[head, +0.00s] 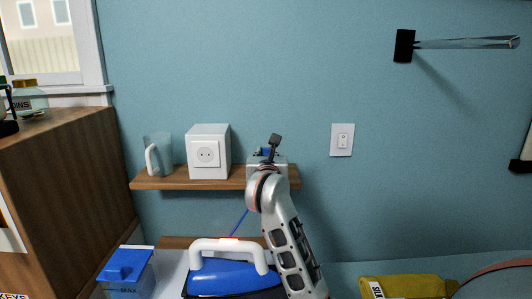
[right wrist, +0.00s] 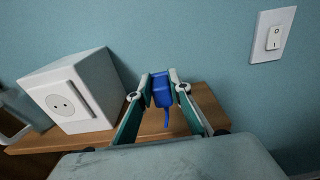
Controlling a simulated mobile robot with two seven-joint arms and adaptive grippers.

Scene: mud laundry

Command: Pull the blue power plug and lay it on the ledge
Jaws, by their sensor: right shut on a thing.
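The blue power plug (right wrist: 162,92) is between the fingertips of my right gripper (right wrist: 159,84), which is shut on it. In the head view the gripper (head: 267,157) is at the right end of the wooden ledge (head: 216,184), and only a little blue of the plug shows. I cannot tell whether the plug touches the ledge. The white socket box (head: 208,153) stands on the ledge to the left, its socket face empty with the holes showing. It also shows in the right wrist view (right wrist: 72,93). A blue cord (head: 239,222) hangs below the ledge toward the iron (head: 232,278).
A clear mug (head: 158,154) stands at the ledge's left end. A light switch (head: 342,140) is on the wall to the right. Below are a blue-lidded box (head: 126,269) and a yellow cloth item (head: 405,287). A wooden cabinet (head: 70,175) stands at left.

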